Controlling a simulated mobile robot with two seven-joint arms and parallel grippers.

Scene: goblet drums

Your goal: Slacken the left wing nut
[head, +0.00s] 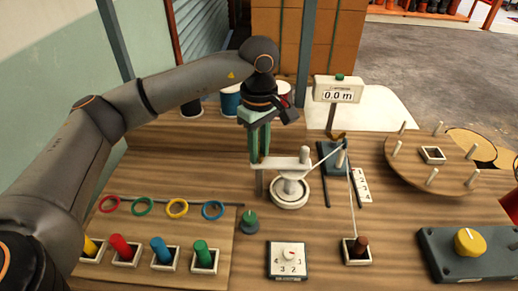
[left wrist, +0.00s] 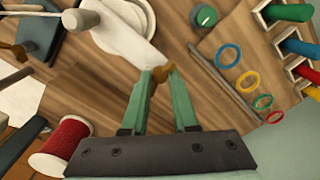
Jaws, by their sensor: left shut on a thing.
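My left gripper (head: 259,160) points down at the left end of a pale bar (head: 285,164) that sits over a round white base (head: 289,195). In the left wrist view its green fingertips (left wrist: 161,78) are shut on a small brass wing nut (left wrist: 163,76), at the end of the pale bar (left wrist: 128,38). In the head view the fingers hide this nut. A second brass wing nut (head: 338,136) is farther right, on a dark blue block (head: 333,158). My right gripper is not in view.
Coloured rings (head: 177,209) and coloured pegs in square holders (head: 160,251) lie at the front left. A green knob (head: 250,221), a numbered dial (head: 289,260) and a cord to a brown peg (head: 361,245) are nearby. A display (head: 338,92) reads 0.0 m.

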